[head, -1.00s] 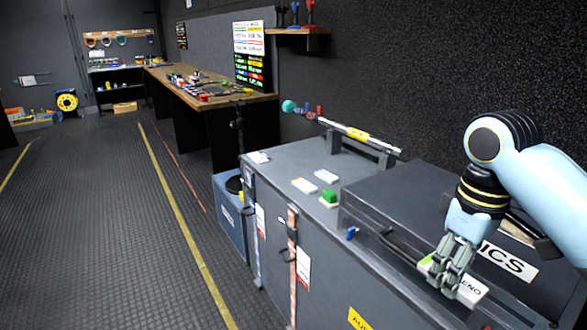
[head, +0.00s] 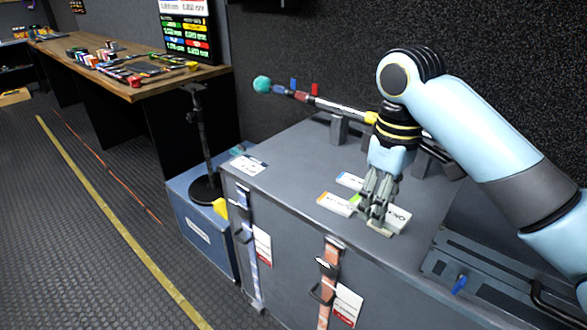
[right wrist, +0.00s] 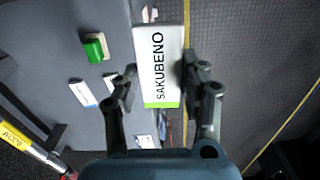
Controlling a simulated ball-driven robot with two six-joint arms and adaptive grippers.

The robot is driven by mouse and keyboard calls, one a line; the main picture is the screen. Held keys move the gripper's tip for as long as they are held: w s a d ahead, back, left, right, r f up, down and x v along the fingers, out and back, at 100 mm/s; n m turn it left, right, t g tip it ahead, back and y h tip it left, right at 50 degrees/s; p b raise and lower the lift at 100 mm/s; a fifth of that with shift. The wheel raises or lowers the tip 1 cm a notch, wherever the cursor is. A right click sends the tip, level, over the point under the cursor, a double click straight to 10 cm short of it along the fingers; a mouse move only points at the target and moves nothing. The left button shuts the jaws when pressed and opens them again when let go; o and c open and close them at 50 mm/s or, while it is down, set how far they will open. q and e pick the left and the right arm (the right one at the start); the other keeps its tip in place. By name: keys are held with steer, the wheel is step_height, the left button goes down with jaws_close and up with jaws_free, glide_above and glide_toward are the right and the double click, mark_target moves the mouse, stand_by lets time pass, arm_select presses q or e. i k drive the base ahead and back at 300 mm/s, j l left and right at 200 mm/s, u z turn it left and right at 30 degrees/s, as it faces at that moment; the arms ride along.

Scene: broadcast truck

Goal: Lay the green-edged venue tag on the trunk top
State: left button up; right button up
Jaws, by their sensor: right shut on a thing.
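The green-edged venue tag (right wrist: 157,60) is a white plate lettered SAKUBENO, with a green strip at one end. My right gripper (head: 374,215) is shut on it, and the tag (head: 396,217) shows beside the fingers in the head view. In the right wrist view the tag lies between the two fingers. The grey trunk top (head: 290,175) is below the gripper; a small gap or contact cannot be told. An orange-edged tag (head: 336,204) and a blue-edged tag (head: 349,181) lie on the trunk top, left of the gripper. My left gripper is not in view.
A boom pole (head: 335,106) rests in cradles along the trunk's back. Another white tag (head: 248,165) lies at the trunk's left end. A green block (right wrist: 95,47) stands on the top in the wrist view. A blue case (head: 190,218) with a stand is left of the trunk.

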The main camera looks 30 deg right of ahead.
mark_target(294, 180)
steer(key=i, duration=0.75)
steer(key=i+l, duration=0.1)
steer(key=l, duration=0.2)
steer(key=z, duration=0.05)
